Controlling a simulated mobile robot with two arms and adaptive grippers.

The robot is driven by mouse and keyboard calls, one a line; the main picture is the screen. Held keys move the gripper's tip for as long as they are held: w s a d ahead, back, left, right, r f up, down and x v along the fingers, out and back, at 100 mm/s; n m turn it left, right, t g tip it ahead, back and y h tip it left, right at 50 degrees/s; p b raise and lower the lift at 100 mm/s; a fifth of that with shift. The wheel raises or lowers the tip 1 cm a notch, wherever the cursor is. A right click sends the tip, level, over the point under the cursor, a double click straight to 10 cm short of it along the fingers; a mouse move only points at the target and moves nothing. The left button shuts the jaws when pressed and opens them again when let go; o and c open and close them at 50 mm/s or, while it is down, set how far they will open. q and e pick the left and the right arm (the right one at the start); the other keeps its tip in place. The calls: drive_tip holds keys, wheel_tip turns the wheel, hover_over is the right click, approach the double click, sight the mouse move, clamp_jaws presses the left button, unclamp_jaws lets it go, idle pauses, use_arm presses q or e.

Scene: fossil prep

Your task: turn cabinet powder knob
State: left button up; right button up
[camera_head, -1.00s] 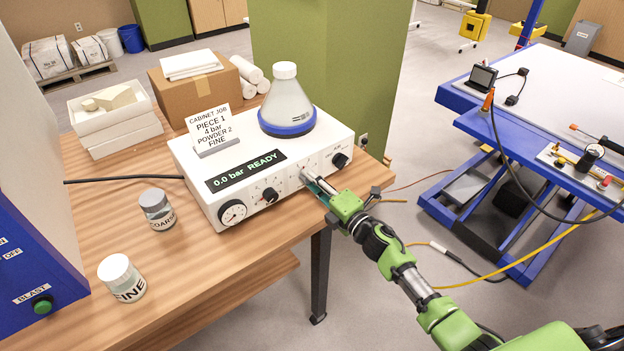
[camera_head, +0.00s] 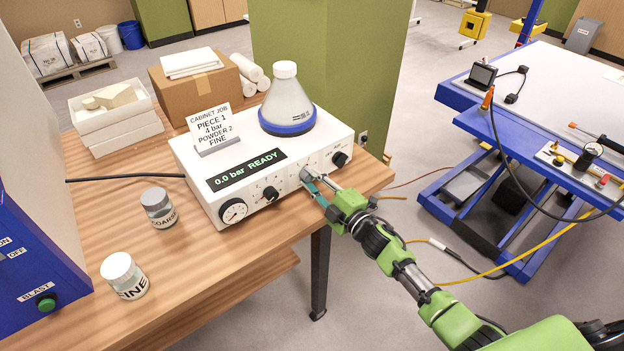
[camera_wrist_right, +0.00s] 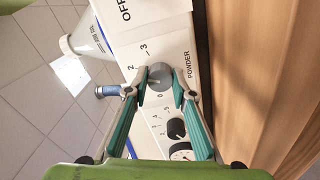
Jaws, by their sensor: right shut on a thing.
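The powder knob (camera_wrist_right: 160,77) is a round grey knob on the front of a white control unit (camera_head: 208,184). The word POWDER and a numbered scale are printed beside it in the right wrist view. My right gripper (camera_wrist_right: 160,80) is shut on the knob, with one fingertip on each side. In the head view the right gripper (camera_head: 309,180) reaches the unit's front from the right and its fingers partly hide the knob. I cannot tell which number the knob points to. The display (camera_head: 246,170) reads 0.0 bar READY. My left gripper is not in view.
Another black knob (camera_head: 270,194) and a gauge (camera_head: 233,211) sit left of the powder knob; a further knob (camera_head: 340,159) is at right. A flask (camera_head: 287,101) and job card (camera_head: 208,128) stand on top. Jars marked COARSE (camera_head: 158,208) and FINE (camera_head: 124,276) stand on the table.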

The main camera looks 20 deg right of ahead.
drive_tip(key=shift+f, duration=0.1)
drive_tip(key=o, duration=1.1)
drive_tip(key=v, duration=1.2)
